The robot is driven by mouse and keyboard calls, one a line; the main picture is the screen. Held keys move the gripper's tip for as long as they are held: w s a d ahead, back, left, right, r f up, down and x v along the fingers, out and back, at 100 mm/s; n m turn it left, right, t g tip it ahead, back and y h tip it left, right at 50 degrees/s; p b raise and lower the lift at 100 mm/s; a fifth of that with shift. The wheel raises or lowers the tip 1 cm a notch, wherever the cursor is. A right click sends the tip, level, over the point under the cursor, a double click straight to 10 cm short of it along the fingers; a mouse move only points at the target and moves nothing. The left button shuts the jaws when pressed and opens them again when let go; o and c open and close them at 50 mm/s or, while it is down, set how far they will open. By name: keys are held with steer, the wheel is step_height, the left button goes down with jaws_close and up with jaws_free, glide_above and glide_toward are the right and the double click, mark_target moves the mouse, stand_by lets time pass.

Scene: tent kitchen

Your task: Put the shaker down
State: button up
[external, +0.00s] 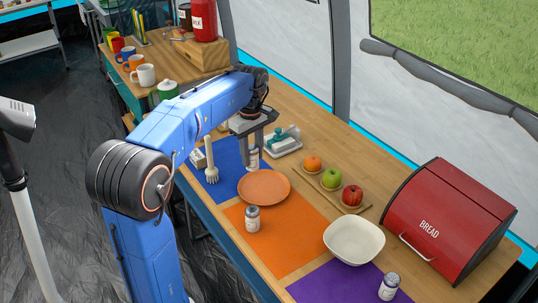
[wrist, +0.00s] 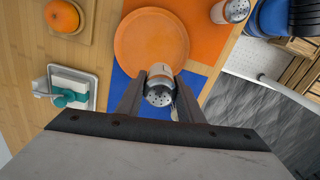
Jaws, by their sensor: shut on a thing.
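My gripper (external: 253,148) is shut on a shaker (external: 253,160) with a pale body and a perforated metal top. In the wrist view the shaker (wrist: 158,91) sits upright between the two fingers, its top facing the camera. It is over the blue mat (external: 226,157), just behind the orange plate (external: 264,187). I cannot tell whether its base touches the mat. A second shaker (external: 252,220) stands on the orange mat (external: 287,240), and a third shaker (external: 389,287) stands on the purple mat (external: 340,287).
A wooden board (external: 336,197) holds fruit. A white bowl (external: 354,240) and red bread box (external: 450,220) stand at the right. Bare orange mat surrounds the second shaker.

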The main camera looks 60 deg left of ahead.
mark_target(252, 147)
steer(key=shift+f, duration=4.35)
steer(key=shift+f, duration=0.1)
steer(key=o, duration=1.1)
step_height(252, 147, up, 12)
steer(key=shift+r, duration=0.1)
steer(key=shift+d, duration=0.1)
